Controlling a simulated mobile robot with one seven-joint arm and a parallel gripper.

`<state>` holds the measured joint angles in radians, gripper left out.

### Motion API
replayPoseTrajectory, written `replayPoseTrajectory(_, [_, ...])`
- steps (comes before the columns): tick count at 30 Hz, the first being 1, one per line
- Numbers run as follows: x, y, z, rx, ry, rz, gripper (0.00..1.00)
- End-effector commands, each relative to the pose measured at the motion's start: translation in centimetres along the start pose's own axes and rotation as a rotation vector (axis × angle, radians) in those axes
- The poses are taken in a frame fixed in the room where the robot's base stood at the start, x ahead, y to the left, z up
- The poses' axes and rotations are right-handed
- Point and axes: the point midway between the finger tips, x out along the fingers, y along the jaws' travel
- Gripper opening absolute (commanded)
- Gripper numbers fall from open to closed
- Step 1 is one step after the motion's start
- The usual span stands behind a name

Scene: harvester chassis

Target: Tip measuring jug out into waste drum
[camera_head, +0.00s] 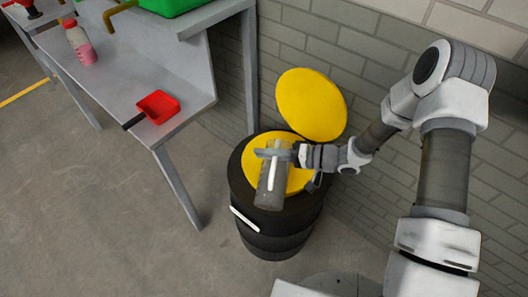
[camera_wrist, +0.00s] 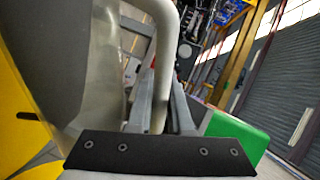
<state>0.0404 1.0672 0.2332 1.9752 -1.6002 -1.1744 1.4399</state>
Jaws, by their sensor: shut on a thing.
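The measuring jug (camera_head: 270,187) is a clear, greyish vessel in front of and over the waste drum's top in the head view. My gripper (camera_head: 268,153) is shut on it near its upper part. In the wrist view my fingers (camera_wrist: 163,105) close around the jug's pale handle (camera_wrist: 168,50), with the clear jug body (camera_wrist: 100,60) to their left. I cannot tell how far the jug is tilted or whether anything is in it. The waste drum (camera_head: 262,245) is black with a yellow top, and its round yellow lid (camera_head: 311,104) stands raised behind it.
A grey bench (camera_head: 118,75) stands at the left with a red dustpan (camera_head: 158,106), a bottle of pink liquid (camera_head: 80,45) and a green crate (camera_head: 170,5). A brick wall (camera_head: 365,75) is close behind the drum. The floor at lower left is clear.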

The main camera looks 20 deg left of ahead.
Motion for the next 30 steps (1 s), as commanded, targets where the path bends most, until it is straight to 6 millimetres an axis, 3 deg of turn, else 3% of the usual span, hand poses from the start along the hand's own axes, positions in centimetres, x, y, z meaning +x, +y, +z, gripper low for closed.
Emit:
replayPoseTrajectory(9, [0.4,1.6,-1.4,0.139,-0.029,-0.001,0.0])
replayPoseTrajectory(30, [0.3,1.4,-6.1,0.454,-0.092,-0.002,0.0])
